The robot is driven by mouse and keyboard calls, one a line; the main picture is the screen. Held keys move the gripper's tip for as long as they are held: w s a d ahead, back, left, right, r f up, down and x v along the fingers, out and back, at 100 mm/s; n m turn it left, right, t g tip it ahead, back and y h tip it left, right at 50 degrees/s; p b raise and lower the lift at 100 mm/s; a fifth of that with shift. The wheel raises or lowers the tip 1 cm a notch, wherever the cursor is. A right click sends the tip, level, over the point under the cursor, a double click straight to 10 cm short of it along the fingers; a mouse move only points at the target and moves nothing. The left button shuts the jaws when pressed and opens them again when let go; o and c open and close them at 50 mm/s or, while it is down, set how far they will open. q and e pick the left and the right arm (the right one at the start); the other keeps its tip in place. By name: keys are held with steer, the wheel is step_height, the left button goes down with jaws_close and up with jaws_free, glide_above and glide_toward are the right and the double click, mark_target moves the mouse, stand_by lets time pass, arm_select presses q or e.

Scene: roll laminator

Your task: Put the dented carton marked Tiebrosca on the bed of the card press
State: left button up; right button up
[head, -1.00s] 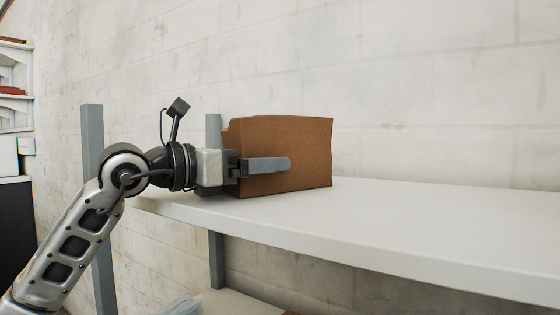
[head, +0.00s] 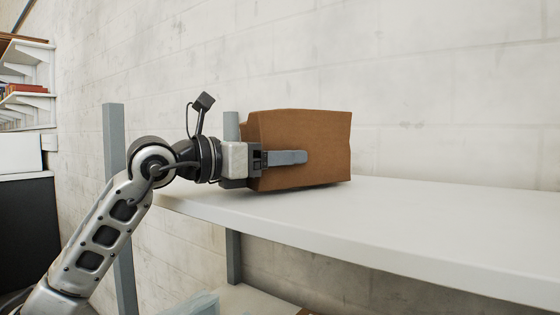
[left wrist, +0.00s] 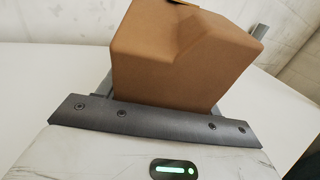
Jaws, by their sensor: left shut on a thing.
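A brown carton (head: 315,135) is in the grip of my left gripper (head: 290,157) above the left part of a white shelf board. One grey finger lies flat along its near face; the other finger is hidden behind it. A dark shadow under the carton suggests a small gap above the board. In the left wrist view the carton (left wrist: 185,60) fills the space beyond the gripper's edge and has a creased, dented upper corner. No name is readable on it. The card press and my right gripper are not in view.
The white shelf board (head: 430,225) is bare to the right of the carton. A grey upright post (head: 116,190) stands at its left end. A block wall is close behind. White shelves (head: 27,85) with items are at far left, and a light-blue thing (head: 195,305) lies below.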

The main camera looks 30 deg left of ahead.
arm_select(q)
step_height(320, 180, up, 27)
steer(key=p, duration=0.6)
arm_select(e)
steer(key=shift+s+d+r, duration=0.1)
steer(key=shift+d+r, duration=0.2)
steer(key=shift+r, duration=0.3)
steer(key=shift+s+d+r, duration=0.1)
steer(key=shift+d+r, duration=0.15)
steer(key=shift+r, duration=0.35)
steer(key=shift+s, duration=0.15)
